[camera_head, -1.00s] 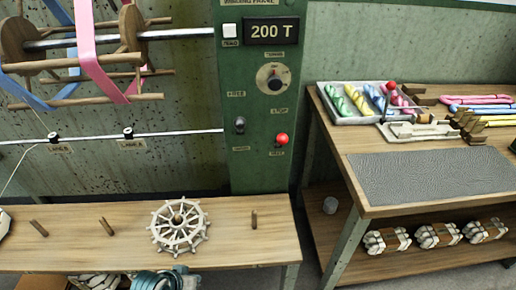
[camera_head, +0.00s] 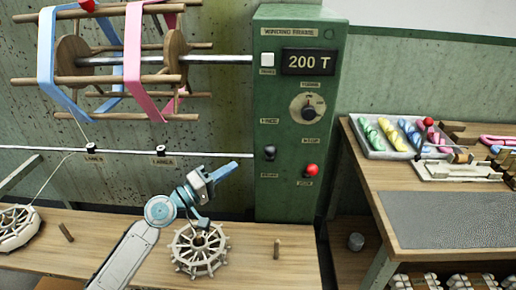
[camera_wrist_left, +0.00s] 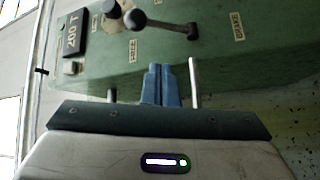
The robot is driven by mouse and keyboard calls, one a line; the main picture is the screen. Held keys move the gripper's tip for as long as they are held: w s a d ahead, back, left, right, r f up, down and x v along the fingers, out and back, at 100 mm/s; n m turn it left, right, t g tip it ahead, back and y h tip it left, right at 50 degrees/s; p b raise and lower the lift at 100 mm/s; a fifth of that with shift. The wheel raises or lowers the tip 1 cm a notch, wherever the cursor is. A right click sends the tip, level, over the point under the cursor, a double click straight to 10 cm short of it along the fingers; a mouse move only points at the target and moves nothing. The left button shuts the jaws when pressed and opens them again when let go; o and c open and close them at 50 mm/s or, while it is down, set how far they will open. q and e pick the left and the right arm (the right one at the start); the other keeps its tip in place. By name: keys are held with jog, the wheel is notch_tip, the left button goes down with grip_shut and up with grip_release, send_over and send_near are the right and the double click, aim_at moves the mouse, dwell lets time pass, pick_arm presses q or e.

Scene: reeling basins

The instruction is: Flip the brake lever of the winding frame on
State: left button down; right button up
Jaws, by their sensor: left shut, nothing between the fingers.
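The green winding frame cabinet (camera_head: 285,205) stands at centre with a "200 T" display. Its brake lever (camera_head: 270,152) has a dark ball end and sits low on the cabinet's left, between two small labels. In the left wrist view the lever (camera_wrist_left: 165,25) shows as a metal rod with its ball towards the FREE-side label, away from the BRAKE label (camera_wrist_left: 237,25). My left gripper (camera_head: 232,166) is shut and empty, left of the lever and apart from it. Its blue fingers (camera_wrist_left: 162,84) point at the cabinet in the wrist view. My right gripper is out of view.
A red-knobbed lever (camera_head: 311,170) sits right of the brake lever, below a round dial (camera_head: 308,108). A spoked wheel (camera_head: 200,250) and pegs stand on the wooden bench (camera_head: 290,262). A thin rail (camera_head: 120,151) runs left of the cabinet. The right table holds a tray (camera_head: 375,152) of skeins.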

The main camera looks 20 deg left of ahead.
aim_at(270, 155)
pick_arm(q)
jog(key=r, duration=0.1)
jog(key=a+r+n, duration=0.1)
jog(key=w+r+t, duration=0.1)
jog(key=shift+a+r, duration=0.15)
jog(key=shift+a, duration=0.1)
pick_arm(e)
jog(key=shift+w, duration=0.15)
pick_arm(q)
jog(key=shift+d, duration=0.1)
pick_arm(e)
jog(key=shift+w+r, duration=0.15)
